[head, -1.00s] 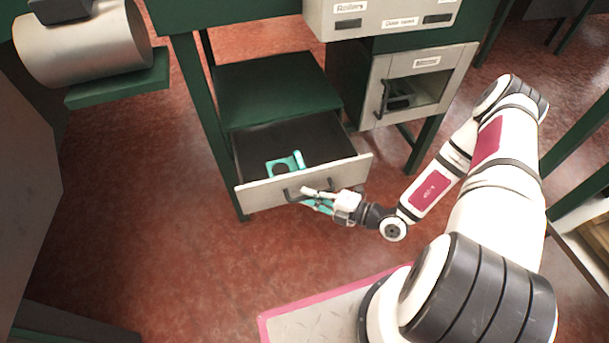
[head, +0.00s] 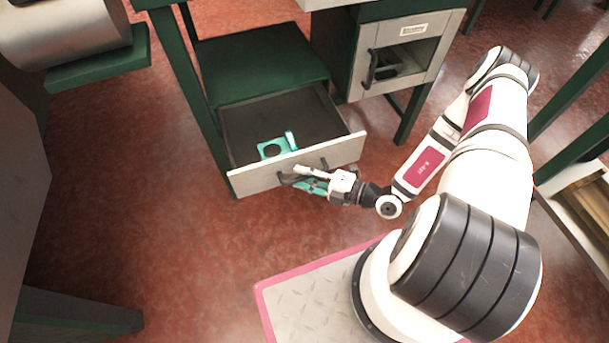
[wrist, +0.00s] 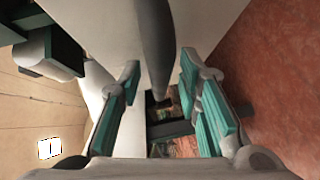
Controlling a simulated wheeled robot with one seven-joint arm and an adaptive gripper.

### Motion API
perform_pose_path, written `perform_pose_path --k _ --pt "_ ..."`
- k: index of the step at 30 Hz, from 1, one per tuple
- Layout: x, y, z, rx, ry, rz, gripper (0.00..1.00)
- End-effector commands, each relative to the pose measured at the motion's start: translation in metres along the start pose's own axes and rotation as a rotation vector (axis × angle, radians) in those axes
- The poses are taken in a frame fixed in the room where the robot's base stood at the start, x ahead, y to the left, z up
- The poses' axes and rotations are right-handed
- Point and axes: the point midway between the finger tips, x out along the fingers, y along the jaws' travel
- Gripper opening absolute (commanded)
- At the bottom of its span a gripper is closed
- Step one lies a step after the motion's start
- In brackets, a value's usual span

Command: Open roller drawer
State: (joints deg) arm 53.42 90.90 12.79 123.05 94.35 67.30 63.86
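The drawer (head: 262,178) with a pale grey front stands pulled out from the green cabinet, its dark inside showing. Its dark bar handle (head: 284,180) is on the front. My gripper (head: 300,178) is at the handle, one finger above and one below it. In the wrist view the fingers (wrist: 158,100) stand apart, and the dark handle bar (wrist: 155,45) passes between them with gaps on both sides. The part of the handle behind my fingers is hidden in the head view.
A teal part with a round hole (head: 268,150) lies inside the drawer. A grey door with a window (head: 398,58) is at the right. A metal cylinder (head: 65,28) is on a green support at upper left. The red floor in front of the drawer is clear.

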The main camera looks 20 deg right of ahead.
Motion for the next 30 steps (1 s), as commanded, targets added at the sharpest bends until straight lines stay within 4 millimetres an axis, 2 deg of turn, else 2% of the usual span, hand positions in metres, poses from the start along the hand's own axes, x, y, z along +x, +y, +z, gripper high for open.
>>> perform_pose_path --k 5,8,21,24,30 --pt "-0.002 0.0 0.0 0.0 0.001 0.0 0.32" --pt "-0.011 0.0 0.0 0.0 -0.001 -0.001 0.32" --pt "-0.094 0.0 0.001 0.0 -0.002 -0.002 0.32" --pt "-0.107 0.0 0.001 -0.001 -0.002 -0.001 0.32" --pt "-0.12 0.0 0.0 0.0 -0.001 -0.001 0.32"
